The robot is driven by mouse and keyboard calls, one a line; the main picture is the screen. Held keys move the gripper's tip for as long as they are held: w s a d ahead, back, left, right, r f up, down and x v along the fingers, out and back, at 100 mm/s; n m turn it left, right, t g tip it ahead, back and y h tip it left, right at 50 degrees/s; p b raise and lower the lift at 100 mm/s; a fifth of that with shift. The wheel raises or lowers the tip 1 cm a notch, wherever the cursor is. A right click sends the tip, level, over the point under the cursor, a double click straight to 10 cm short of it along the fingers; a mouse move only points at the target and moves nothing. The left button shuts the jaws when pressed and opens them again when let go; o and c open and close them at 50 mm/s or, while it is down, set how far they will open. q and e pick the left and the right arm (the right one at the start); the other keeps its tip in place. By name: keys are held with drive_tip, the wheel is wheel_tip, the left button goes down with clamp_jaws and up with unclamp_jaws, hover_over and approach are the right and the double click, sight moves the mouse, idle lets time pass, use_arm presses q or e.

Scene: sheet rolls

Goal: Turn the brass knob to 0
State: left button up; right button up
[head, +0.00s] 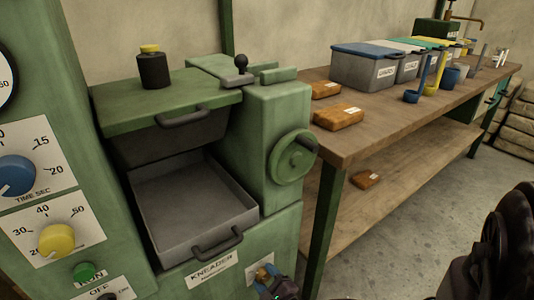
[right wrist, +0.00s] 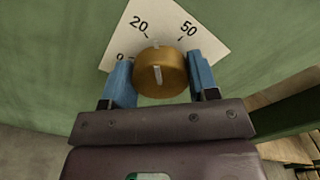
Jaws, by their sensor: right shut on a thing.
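The brass knob (right wrist: 160,82) sits on a white dial plate (right wrist: 190,28) on the green machine front. The plate shows the numbers 0, 20 and 50. The knob's white mark points up, between 20 and 50, away from 0 at the lower left. My right gripper (right wrist: 161,80) is shut on the knob, one blue finger at each side. In the head view the knob (head: 262,274) is small and low on the kneader, with my right gripper (head: 270,285) at it, partly cut off by the bottom edge. My left gripper is not in view.
The kneader's grey drawer (head: 190,210) and its handle (head: 217,246) are above left of the knob. A green handwheel (head: 293,157) is above it. A blue knob (head: 15,175) and a yellow knob (head: 56,240) are at the left. A wooden bench (head: 400,120) stands at the right.

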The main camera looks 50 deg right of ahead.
drive_tip(key=n, duration=0.2)
drive_tip(key=shift+n+p, duration=0.4)
drive_tip(key=n, duration=0.2)
drive_tip(key=shift+n+p, duration=0.4)
drive_tip(key=shift+n, duration=0.8)
drive_tip(key=n+p, duration=0.2)
drive_tip(key=n, duration=0.3)
drive_tip(key=shift+f+n, duration=0.1)
drive_tip(key=shift+n, duration=1)
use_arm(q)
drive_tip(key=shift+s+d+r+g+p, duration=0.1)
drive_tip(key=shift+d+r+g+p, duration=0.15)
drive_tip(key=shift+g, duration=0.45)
use_arm(e)
drive_tip(key=shift+f+n, duration=0.1)
drive_tip(key=shift+n, duration=0.4)
drive_tip(key=shift+s, duration=0.1)
drive_tip(key=o, duration=0.9)
